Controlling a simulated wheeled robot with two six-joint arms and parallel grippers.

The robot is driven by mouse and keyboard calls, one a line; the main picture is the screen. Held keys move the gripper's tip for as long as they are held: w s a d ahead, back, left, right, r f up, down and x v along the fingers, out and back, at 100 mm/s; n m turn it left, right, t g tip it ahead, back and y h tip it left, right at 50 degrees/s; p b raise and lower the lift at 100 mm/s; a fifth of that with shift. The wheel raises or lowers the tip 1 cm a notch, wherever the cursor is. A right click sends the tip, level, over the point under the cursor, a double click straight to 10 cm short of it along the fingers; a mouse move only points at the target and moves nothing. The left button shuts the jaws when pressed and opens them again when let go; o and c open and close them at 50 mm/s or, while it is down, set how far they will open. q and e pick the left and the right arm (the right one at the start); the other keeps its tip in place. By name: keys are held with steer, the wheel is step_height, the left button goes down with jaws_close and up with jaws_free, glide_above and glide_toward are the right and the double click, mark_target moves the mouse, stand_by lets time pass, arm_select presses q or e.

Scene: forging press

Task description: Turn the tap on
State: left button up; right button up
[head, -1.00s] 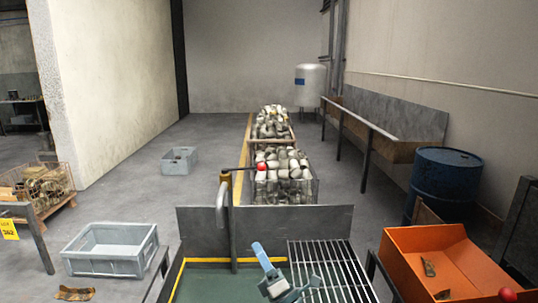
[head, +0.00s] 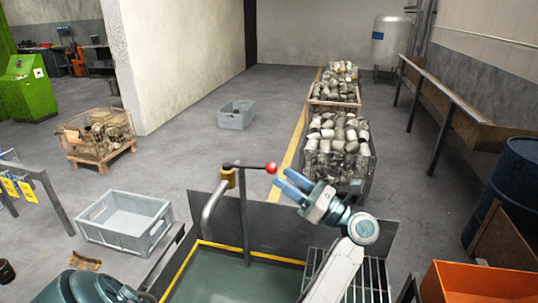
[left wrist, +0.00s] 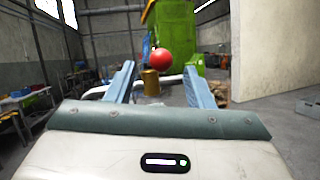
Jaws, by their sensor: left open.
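The tap has a brass body (head: 228,177) on top of a grey curved pipe beside an upright post. Its dark lever runs to the right from the brass body and ends in a red ball (head: 272,168). My left gripper (head: 281,178) is open, with its blue fingers pointing at the ball from the right, close to it. In the left wrist view the red ball (left wrist: 159,59) shows between the open fingers, toward their far ends, with the brass body (left wrist: 150,82) behind and below. I cannot tell whether a finger touches the ball. My right gripper is out of view.
The tap stands over a green basin (head: 225,278) with a yellow edge and a dark back plate (head: 338,228). Wire cages of metal pieces (head: 340,150) stand behind. A grey crate (head: 125,222) is at the left, an orange bin (head: 475,285) at the right.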

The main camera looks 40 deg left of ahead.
mark_target(269, 165)
arm_select(q)
steer(key=p+x, duration=0.3)
steer(key=x, duration=0.3)
steer(key=shift+a+r, duration=0.1)
steer(key=shift+r, duration=0.1)
steer(key=shift+a+r+p, duration=0.1)
steer(key=shift+a+p, duration=0.2)
steer(key=shift+a, duration=0.15)
steer(key=shift+s, duration=0.15)
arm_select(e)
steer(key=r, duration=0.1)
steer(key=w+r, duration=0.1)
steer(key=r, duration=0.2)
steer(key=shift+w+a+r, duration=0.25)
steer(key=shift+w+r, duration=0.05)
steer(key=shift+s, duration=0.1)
